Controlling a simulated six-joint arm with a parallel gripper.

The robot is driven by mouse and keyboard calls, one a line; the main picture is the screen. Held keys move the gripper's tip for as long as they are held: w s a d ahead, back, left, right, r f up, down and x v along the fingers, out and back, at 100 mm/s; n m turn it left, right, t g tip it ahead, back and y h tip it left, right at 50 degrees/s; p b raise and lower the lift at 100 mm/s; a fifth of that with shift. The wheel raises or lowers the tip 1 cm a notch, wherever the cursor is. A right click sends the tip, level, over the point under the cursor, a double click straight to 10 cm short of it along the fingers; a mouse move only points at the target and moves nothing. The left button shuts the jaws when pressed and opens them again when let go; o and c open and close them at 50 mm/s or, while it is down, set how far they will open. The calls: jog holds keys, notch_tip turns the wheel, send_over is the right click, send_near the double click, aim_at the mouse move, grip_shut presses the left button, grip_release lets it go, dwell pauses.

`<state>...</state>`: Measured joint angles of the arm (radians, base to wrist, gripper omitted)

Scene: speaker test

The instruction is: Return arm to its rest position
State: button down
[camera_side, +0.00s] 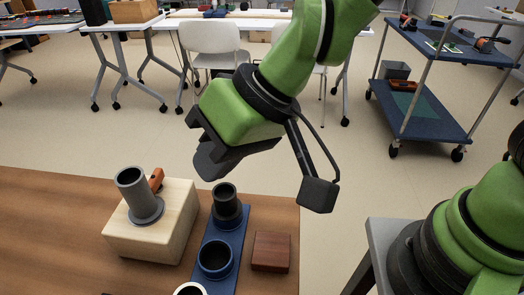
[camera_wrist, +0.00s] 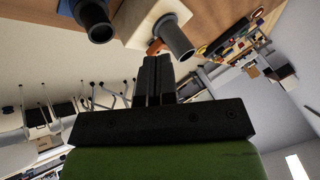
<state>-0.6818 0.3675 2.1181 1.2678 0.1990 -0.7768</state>
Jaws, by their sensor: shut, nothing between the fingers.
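My gripper (camera_side: 207,165) hangs from my green arm above the back edge of the wooden table (camera_side: 55,230). In the wrist view my gripper (camera_wrist: 154,62) shows its two dark fingers together, with nothing between them. In the side view it is above and apart from the things on the table. A grey flanged tube (camera_side: 135,190) stands on a pale wooden block (camera_side: 160,235), with an orange part (camera_side: 156,178) beside it. A black cylinder (camera_side: 226,203) stands on a blue plate (camera_side: 236,240) to the right of the block.
A dark blue ring (camera_side: 214,258) sits on the plate, and a white-rimmed round thing (camera_side: 190,289) is cut off at the bottom. A reddish-brown block (camera_side: 271,251) lies right of the plate. Behind are white chairs (camera_side: 212,42) and a blue cart (camera_side: 425,110). The air above the table's left is clear.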

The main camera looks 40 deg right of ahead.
jog(key=s+d+r+m+t, duration=0.2)
jog(key=s+d+r, duration=0.1)
jog(key=d+r, duration=0.75)
jog(key=s+d+m+t+h, duration=0.1)
jog(key=s+d+m+h, duration=0.2)
jog(key=s+d, duration=0.5)
jog(key=d, duration=0.3)
jog(key=shift+s+r+m+h, duration=0.2)
jog(key=shift+m+h, duration=0.1)
jog(key=shift+h, duration=0.1)
